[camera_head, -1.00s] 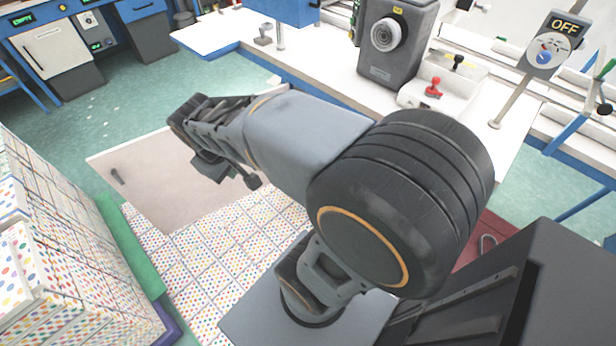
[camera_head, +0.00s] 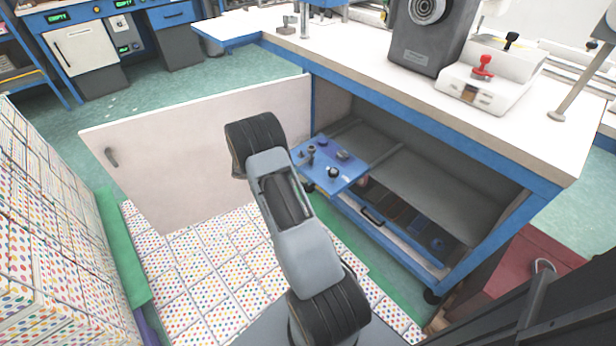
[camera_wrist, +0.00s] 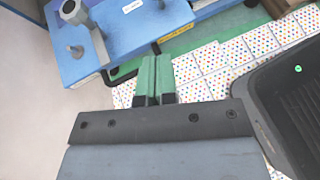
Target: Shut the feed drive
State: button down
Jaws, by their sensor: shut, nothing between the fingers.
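A blue plate (camera_head: 350,176) carrying knobs and metal fittings juts out of the open cabinet under the bench; I take it to be the feed drive. It also fills the upper left of the wrist view (camera_wrist: 130,35), with a yellow label on its edge. My gripper (camera_wrist: 152,75) shows in the wrist view with its green fingers shut and empty. The fingertips appear just in front of the plate's near edge; I cannot tell whether they touch it. In the head view my arm hides the gripper.
The white cabinet door (camera_head: 190,150) stands wide open to the left. Below the plate is a drawer (camera_head: 385,235) holding dark items. Dotted boxes (camera_head: 40,220) are stacked at the left. A red box (camera_head: 540,265) stands at the right. The dotted floor between is clear.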

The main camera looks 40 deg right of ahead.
jog(key=b, duration=0.2)
send_over(322, 185)
jog(key=w+a, duration=0.2)
jog(key=a, duration=0.2)
notch_tip(322, 185, down, 5)
jog(key=d, duration=0.1)
jog(key=s+d, duration=0.1)
jog(key=s+d+b, duration=0.1)
jog(key=d, duration=0.1)
jog(key=shift+r, duration=0.1)
jog(key=shift+w, duration=0.1)
